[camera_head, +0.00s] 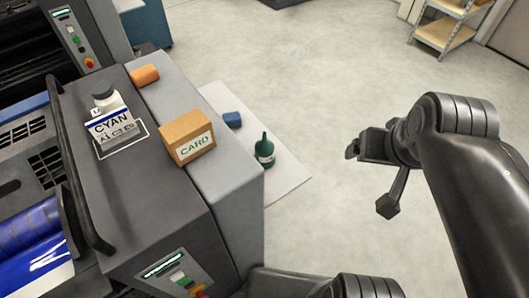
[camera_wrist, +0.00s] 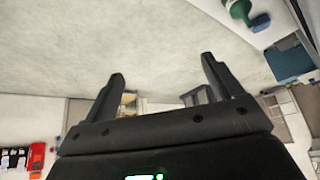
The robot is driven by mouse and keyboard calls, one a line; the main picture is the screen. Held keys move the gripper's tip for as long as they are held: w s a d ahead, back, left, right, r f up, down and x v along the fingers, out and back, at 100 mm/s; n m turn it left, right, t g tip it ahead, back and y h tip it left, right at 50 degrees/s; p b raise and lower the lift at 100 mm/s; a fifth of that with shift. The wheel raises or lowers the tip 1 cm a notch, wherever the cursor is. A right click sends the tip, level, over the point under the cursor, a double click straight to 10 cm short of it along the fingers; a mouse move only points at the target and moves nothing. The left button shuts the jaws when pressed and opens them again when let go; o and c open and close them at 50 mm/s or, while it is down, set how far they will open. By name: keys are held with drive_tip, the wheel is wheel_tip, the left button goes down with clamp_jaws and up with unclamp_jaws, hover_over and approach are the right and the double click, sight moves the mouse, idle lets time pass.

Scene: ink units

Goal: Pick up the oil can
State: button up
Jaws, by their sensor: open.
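The green oil can (camera_head: 264,151) has a narrow spout and a pale label. It stands upright on a pale sheet (camera_head: 288,182) beside the grey machine in the head view. Its green body also shows at the top right edge of the wrist view (camera_wrist: 238,10), partly cut off. My gripper (camera_head: 369,178) is to the right of the can in the head view, clearly apart from it. In the wrist view the two fingers (camera_wrist: 163,68) are spread, with nothing between them.
A blue block (camera_head: 232,119) lies near the can. On the machine (camera_head: 190,245) are a card box (camera_head: 187,137), an orange block (camera_head: 145,75) and a cyan ink bottle (camera_head: 110,123). A shelf (camera_head: 444,35) stands at the back right. Open floor lies between can and gripper.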

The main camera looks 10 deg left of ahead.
drive_tip(key=shift+c, duration=0.2)
drive_tip(key=g, duration=0.6)
hover_over(265, 134)
wheel_tip(265, 134, down, 14)
drive_tip(key=shift+d+f, duration=0.15)
drive_tip(key=shift+f, duration=0.4)
wheel_tip(265, 134, down, 5)
drive_tip(key=shift+f, duration=0.15)
drive_tip(key=shift+w+a+f, duration=0.15)
drive_tip(key=shift+f, duration=1.15)
drive_tip(key=shift+w+a+f, duration=0.1)
drive_tip(key=shift+a+f, duration=0.05)
drive_tip(key=shift+f, duration=1.15)
drive_tip(key=shift+c, duration=0.4)
